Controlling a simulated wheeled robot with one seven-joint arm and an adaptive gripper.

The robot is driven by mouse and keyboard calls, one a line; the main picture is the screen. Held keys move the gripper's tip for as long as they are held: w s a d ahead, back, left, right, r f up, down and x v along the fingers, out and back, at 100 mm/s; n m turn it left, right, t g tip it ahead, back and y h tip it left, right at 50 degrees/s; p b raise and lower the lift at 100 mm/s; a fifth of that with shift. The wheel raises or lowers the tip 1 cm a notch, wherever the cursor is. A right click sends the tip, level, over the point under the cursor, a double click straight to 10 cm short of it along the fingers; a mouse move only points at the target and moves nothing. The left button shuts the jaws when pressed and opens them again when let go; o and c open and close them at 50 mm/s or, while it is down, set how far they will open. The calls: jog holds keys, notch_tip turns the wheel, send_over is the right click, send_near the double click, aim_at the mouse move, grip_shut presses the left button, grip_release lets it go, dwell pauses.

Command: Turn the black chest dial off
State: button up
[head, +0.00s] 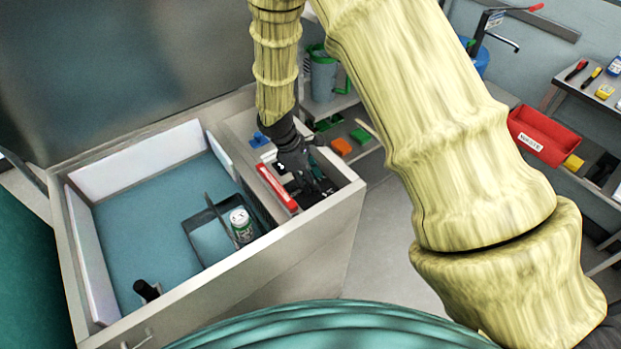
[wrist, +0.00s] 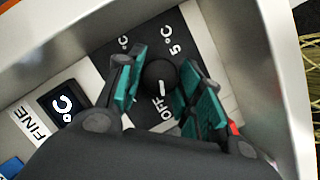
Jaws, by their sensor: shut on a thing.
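The black dial (wrist: 157,75) shows in the wrist view as a round knob on a dark panel with "OFF", "5°C" and another partly hidden "°C" mark. Its white pointer line faces the lower side, close to the "OFF" label. My gripper (wrist: 163,82) has its teal finger pads on both sides of the knob and is shut on it. In the head view my gripper (head: 318,188) reaches down into the narrow compartment at the right of the grey chest (head: 310,245); the dial is hidden there.
In the head view a can (head: 241,224) stands in the open blue-floored basin, and a red object (head: 277,187) lies beside my gripper.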

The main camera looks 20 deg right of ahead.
jog(key=o, duration=1)
jog(key=shift+d, duration=0.1)
jog(key=v, duration=1.2)
